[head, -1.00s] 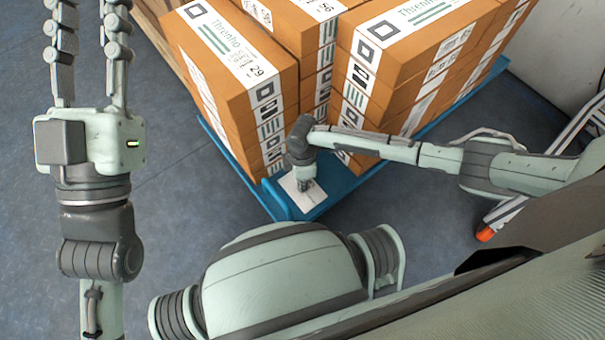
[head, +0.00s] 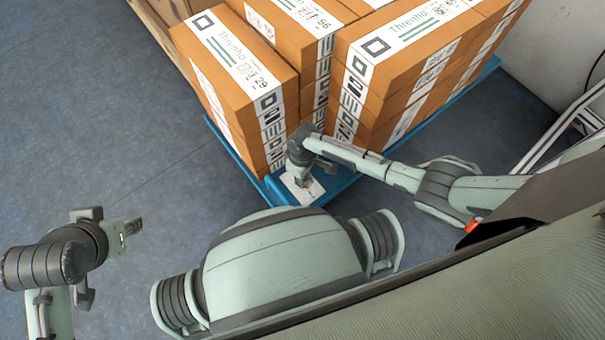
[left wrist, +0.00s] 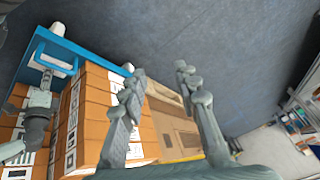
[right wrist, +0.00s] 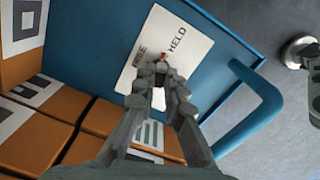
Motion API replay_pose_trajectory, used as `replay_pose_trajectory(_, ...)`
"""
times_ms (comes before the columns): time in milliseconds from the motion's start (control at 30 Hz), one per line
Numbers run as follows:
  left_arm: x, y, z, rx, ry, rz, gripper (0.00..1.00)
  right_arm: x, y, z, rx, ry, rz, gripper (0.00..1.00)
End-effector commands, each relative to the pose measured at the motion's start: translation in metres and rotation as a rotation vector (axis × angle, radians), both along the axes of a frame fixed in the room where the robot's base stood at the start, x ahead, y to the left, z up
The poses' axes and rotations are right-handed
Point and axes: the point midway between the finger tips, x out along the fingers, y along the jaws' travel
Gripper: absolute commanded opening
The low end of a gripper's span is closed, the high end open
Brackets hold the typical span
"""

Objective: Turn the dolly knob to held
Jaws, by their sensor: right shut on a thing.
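A small red knob tip (right wrist: 163,56) shows between the two words; my fingers hide the rest of the knob. My right gripper (right wrist: 160,76) is shut on the knob. In the head view the right gripper (head: 301,181) points down at the plate (head: 312,192) on the dolly's near corner. My left gripper (left wrist: 159,70) is open and empty in its wrist view, away from the dolly.
Stacked orange-brown boxes (head: 240,75) fill the dolly right behind the right gripper. A blue handle loop (right wrist: 262,112) rises beside the plate. A metal-framed rack (head: 570,120) stands at the right. The floor (head: 90,110) on the left is clear.

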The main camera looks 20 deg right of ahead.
Motion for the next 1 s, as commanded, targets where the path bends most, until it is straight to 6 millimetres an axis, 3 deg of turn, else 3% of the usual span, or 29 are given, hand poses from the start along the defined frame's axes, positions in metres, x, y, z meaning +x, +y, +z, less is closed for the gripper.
replay_pose_trajectory(133,-0.037,0.025,-0.004,0.047,0.163,0.063,0.31,-0.002,0.003,0.002,0.003,0.004,-0.111,0.0)
replay_pose_trajectory(500,-0.023,0.021,-0.031,0.03,0.163,0.05,0.31,0.0,0.002,0.001,0.002,0.002,-0.281,0.0)
replay_pose_trajectory(1000,-0.021,0.021,-0.037,0.028,0.163,0.048,0.31,0.0,0.002,0.0,0.003,0.0,-0.315,0.0)
